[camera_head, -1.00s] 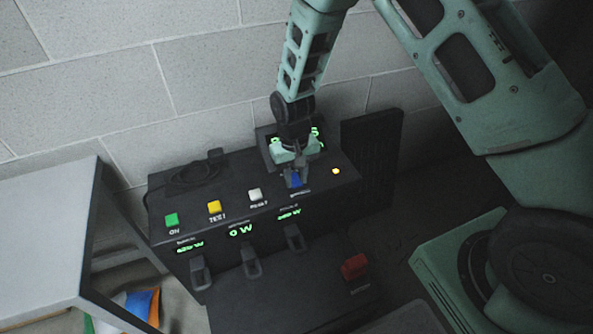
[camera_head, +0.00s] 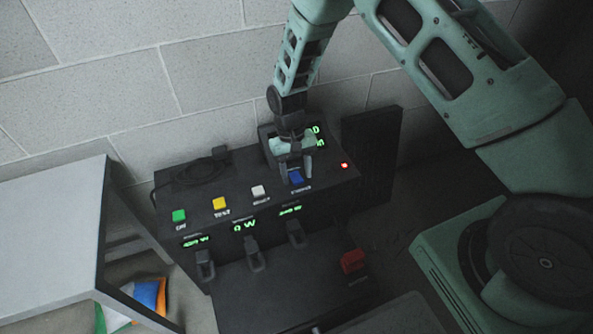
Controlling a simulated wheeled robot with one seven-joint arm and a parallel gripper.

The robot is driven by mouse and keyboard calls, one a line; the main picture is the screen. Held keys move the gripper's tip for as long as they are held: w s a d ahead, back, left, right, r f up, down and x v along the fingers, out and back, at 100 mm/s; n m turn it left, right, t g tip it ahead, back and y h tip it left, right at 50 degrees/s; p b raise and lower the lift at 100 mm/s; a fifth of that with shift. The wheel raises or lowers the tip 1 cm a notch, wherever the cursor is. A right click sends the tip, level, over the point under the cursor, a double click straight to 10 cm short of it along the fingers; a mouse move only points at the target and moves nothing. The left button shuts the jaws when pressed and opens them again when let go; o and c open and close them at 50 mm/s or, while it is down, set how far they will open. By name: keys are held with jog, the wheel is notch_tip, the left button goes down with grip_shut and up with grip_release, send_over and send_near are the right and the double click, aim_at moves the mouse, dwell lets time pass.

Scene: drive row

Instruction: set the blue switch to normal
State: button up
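The blue switch (camera_head: 297,179) is on the top of a black control box, at the right end of a row with green, yellow and white buttons. My gripper (camera_head: 296,172) points down at it, with its fingertips around or just behind the switch. A finger stands at each side, with a gap between them. I cannot tell whether they touch the switch. A small indicator light (camera_head: 344,166) to the right of the switch glows red.
The row holds a green button (camera_head: 179,216), a yellow button (camera_head: 220,204) and a white button (camera_head: 259,191). Below are lit readouts and dark handles. A red switch (camera_head: 352,261) sits lower right. A grey table (camera_head: 55,230) stands left. A block wall rises behind.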

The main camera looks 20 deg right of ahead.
jog(key=p+v, duration=0.3)
jog(key=v, duration=1.4)
jog(key=shift+r+p, duration=0.2)
jog(key=shift+p, duration=0.1)
jog(key=s+a+r+n+t, duration=0.1)
jog(key=s+a+r+n, duration=0.1)
jog(key=s+a+r, duration=0.35)
jog(key=s+a+r+n+t, duration=0.1)
jog(key=s+a+r+n, duration=0.1)
jog(key=s+r, duration=0.5)
jog(key=s+d+r+n+t, duration=0.15)
jog(key=s+n, duration=0.25)
jog(key=s, duration=1.5)
notch_tip(320, 180, up, 22)
jog(key=p, duration=2.1)
jog(key=shift+a+y, duration=0.15)
jog(key=shift+y, duration=0.15)
